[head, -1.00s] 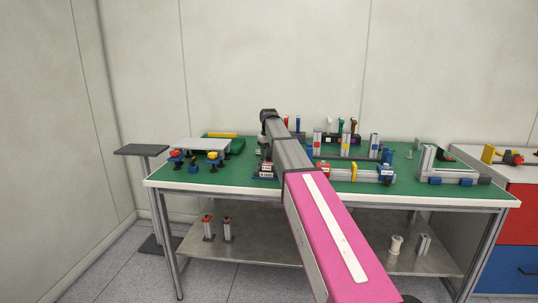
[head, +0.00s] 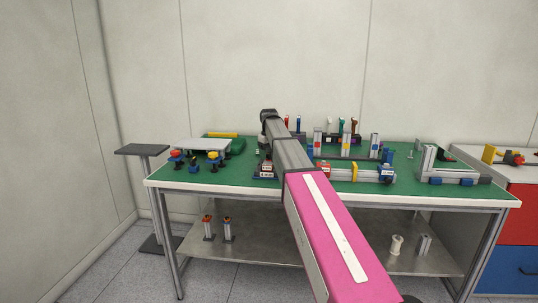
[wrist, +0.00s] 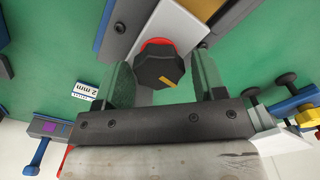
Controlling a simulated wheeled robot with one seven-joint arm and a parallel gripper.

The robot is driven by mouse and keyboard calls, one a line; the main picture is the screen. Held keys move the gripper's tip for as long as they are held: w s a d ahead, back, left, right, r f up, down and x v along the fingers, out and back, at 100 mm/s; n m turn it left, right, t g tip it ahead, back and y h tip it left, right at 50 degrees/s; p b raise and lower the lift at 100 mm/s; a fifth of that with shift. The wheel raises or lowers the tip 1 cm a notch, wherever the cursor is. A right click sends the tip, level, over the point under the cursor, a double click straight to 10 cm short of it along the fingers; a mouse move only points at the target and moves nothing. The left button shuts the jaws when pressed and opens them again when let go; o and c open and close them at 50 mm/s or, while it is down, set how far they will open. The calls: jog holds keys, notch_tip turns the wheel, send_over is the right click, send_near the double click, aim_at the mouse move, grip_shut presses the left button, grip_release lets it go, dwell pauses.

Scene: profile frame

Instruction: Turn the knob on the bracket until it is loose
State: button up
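In the wrist view a black faceted knob (wrist: 158,69) with an orange mark on its face sits over a red ring on a silver bracket (wrist: 160,30). My gripper (wrist: 164,75) has its two greenish fingers on either side of the knob. A gap shows between the knob and each finger, so the gripper looks open and holds nothing. In the head view my arm hides the gripper and the knob.
A label reading 2 mm (wrist: 85,89) lies left of the fingers. Blue and yellow parts with black knobs (wrist: 305,112) are close on the right. The green bench top (head: 225,185) carries several profile frames and a grey plate on supports (head: 200,144).

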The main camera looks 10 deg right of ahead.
aim_at(269, 153)
jog(key=shift+r, duration=0.1)
notch_tip(269, 153, up, 11)
jog(key=shift+f, duration=0.2)
dwell(0.5)
